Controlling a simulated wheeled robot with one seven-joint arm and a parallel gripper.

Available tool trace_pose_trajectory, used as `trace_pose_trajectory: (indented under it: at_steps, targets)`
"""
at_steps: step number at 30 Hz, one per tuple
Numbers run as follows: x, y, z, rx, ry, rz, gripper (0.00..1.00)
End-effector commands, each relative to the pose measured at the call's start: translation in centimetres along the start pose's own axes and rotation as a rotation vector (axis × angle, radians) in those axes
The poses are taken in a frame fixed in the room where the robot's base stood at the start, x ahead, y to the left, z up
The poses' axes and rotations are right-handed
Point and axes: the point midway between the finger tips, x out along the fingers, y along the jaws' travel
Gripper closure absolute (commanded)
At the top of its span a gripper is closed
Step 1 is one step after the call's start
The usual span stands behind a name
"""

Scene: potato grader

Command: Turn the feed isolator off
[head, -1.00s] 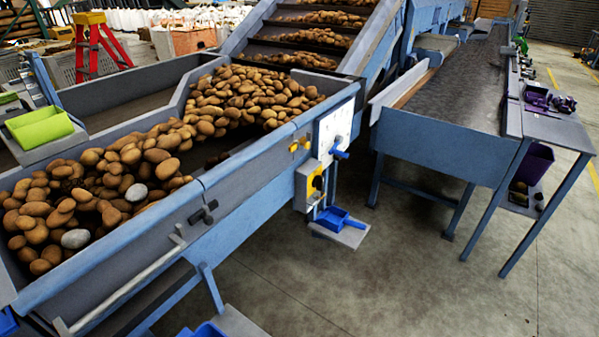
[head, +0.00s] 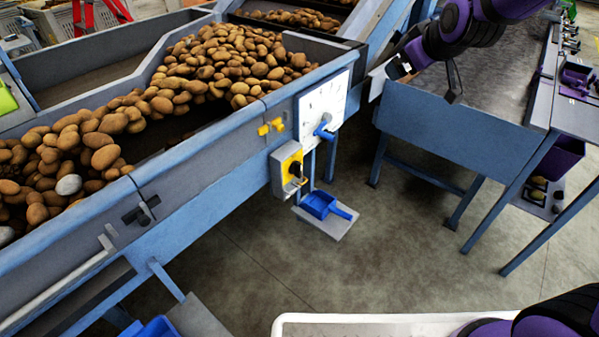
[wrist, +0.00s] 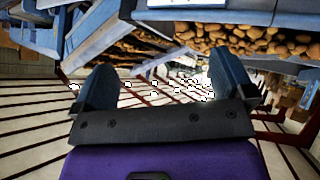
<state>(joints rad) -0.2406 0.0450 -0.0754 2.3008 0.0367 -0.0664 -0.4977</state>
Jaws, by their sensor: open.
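The feed isolator appears to be the grey box (head: 283,174) with a yellow plate and a black rotary knob (head: 296,171), on the side of the blue potato hopper in the head view. The knob's exact setting is too small to tell. My gripper (head: 428,80) is at the upper right, above the near end of the dark conveyor, to the right of the isolator and higher in the picture. It is open and empty, apart from the isolator. In the wrist view its two fingers (wrist: 165,86) are spread wide with nothing between them; the isolator cannot be made out there.
Just above the isolator are a white panel (head: 320,92) with a blue lever (head: 324,131) and a yellow fitting (head: 270,127). A blue scoop (head: 322,205) lies on a small shelf below. The hopper (head: 185,165) holds potatoes.

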Motion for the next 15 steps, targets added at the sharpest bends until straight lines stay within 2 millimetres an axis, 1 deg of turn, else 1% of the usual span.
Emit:
trace_pose_trajectory:
  at_steps: [1,3,7,10,12,14,15]
  targets:
    - [2.2,-0.6,-0.2,-0.036,0.014,0.004,0.0]
    - [4.9,-1.3,-0.6,-0.088,0.045,0.016,0.0]
    - [9.8,-2.9,-1.0,-0.19,0.103,0.045,0.0]
    - [13.4,-4.4,-1.0,-0.27,0.148,0.07,0.0]
    - [15.9,-5.6,-0.7,-0.328,0.178,0.088,0.0]
    - [17.9,-6.7,-0.4,-0.377,0.205,0.106,0.0]
    - [19.2,-7.6,-0.1,-0.411,0.222,0.116,0.0]
